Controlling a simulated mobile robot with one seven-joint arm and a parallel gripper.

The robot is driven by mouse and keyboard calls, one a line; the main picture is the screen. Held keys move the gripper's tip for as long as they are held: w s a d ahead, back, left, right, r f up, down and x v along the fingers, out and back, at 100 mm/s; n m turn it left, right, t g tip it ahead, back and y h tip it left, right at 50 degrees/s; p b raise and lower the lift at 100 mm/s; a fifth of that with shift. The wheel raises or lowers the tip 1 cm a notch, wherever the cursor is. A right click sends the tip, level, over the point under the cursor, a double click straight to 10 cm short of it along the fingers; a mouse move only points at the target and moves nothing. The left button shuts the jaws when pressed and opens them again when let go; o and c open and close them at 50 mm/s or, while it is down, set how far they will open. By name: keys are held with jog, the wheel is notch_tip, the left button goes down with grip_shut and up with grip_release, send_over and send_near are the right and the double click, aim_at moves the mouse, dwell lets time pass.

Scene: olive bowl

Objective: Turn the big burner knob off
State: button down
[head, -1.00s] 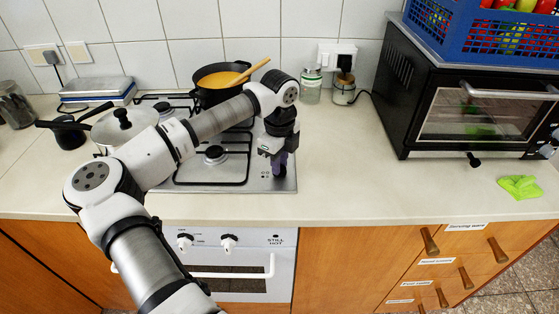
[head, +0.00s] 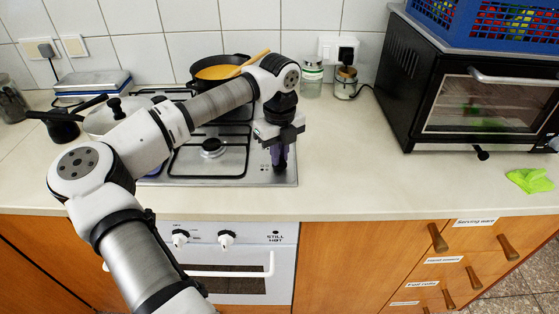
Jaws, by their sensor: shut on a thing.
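My gripper (head: 279,165) points down at the right edge of the steel gas cooktop (head: 218,176). Its dark purple fingers are shut on what seems to be a burner knob there. The fingers cover the knob, so its pointer and setting cannot be seen. The front right burner (head: 213,147) is just left of the gripper, and I see no flame on it.
A pan of orange soup (head: 217,73) with a wooden spoon stands on the back of the cooktop. A lidded pot (head: 105,118) is partly behind my arm. Oven knobs (head: 227,239) are on the front.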

jog(key=m+b, duration=0.2)
jog(key=m, duration=0.1)
jog(key=shift+f+m, duration=0.1)
jog(key=shift+m, duration=0.2)
jog(key=shift+m+b, duration=0.75)
jog(key=shift+m, duration=0.55)
jog(key=c, duration=1.4)
grip_release()
jog(key=shift+c, duration=0.2)
notch_tip(320, 180, up, 14)
jog(key=b, duration=0.1)
jog(key=shift+b, duration=0.35)
